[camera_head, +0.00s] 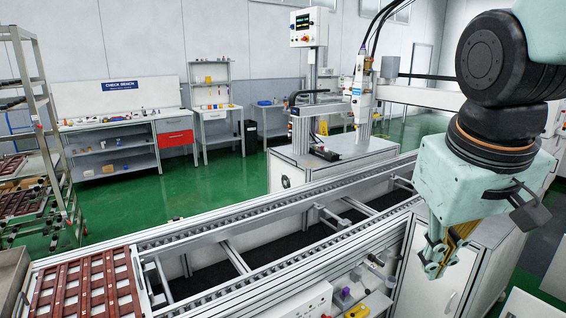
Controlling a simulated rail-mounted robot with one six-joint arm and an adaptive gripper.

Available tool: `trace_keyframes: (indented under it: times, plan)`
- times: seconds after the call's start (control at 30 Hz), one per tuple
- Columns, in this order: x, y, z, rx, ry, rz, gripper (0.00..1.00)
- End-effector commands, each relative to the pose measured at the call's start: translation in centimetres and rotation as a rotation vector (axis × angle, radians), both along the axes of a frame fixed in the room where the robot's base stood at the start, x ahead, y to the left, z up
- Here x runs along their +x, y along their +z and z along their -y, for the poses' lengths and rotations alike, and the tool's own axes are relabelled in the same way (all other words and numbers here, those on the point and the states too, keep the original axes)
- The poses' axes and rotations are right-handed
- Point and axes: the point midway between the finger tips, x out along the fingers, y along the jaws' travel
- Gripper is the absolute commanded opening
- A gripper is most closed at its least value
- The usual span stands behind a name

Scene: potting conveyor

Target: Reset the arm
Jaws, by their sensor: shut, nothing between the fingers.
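My gripper (438,262) hangs from my arm at the right of the head view, with its fingers pointing down. The fingers are shut and I see nothing held between them. It is in front of the conveyor (300,222), on the near side, above the white cabinet (440,285). The body of the gripper hides part of the conveyor's right end.
A reddish-brown slatted tray (88,290) sits at the conveyor's left end. A shelf rack (40,110) holding similar trays stands at the left. A machine (335,150) stands behind the conveyor. Small coloured items (358,310) lie below its front edge.

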Motion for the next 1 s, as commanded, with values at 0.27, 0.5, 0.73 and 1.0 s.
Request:
trace_keyframes:
  times: [0.27, 0.5, 0.73, 1.0]
  plan:
    - [-4.8, 0.5, -1.3, 0.043, -0.036, 0.019, 0.0]
    - [-8.7, 0.6, -2.4, 0.083, -0.066, 0.033, 0.0]
    - [-11.9, 0.4, -3.4, 0.118, -0.088, 0.044, 0.0]
    - [-13.6, 0.1, -3.9, 0.138, -0.1, 0.048, 0.0]
